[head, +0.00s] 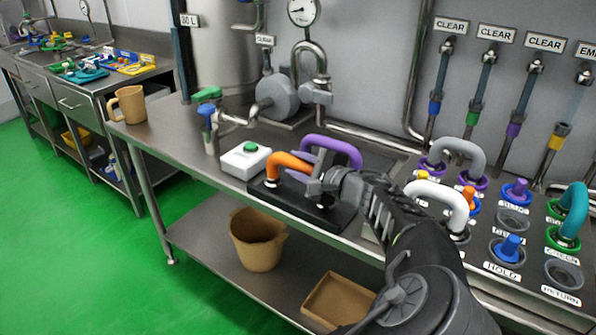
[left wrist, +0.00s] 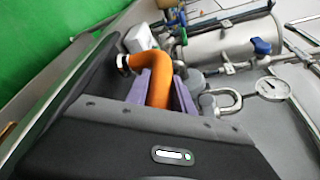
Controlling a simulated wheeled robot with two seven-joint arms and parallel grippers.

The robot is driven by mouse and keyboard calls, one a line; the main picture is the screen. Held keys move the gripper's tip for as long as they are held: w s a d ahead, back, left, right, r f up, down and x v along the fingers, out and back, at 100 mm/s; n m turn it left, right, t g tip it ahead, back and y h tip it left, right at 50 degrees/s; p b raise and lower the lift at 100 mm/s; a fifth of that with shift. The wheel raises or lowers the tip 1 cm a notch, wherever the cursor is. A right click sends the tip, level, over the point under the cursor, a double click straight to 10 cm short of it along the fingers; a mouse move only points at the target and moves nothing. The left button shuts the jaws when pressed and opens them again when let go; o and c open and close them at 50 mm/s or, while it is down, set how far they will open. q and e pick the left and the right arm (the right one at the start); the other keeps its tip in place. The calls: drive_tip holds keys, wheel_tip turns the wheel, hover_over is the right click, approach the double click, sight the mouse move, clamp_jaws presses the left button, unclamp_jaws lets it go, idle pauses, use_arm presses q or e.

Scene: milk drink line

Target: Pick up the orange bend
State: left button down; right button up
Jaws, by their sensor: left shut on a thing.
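The orange bend (head: 289,160) is a curved tube at the black tray (head: 285,206) on the steel bench. Its left end points down at the tray, and its other end is hidden by my gripper. My left gripper (head: 318,186) is shut on the orange bend. In the left wrist view the orange bend (left wrist: 157,82) runs between the fingers, with a pale collar at its far end. I cannot tell whether that end touches the tray. A purple bend (head: 343,150) arches just behind my gripper. My right gripper is not in view.
A white box with a green button (head: 245,160) stands left of the tray, beside a tap with a blue handle (head: 207,112). A panel of ports with coloured bends and plugs (head: 510,222) is at the right. A tan mug (head: 130,105) stands at the left bench end.

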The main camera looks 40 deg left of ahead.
use_arm(q)
wheel_tip(320, 180, up, 8)
drive_tip(key=shift+r+p, duration=0.2)
drive_tip(key=shift+p, duration=0.25)
idle(1.2)
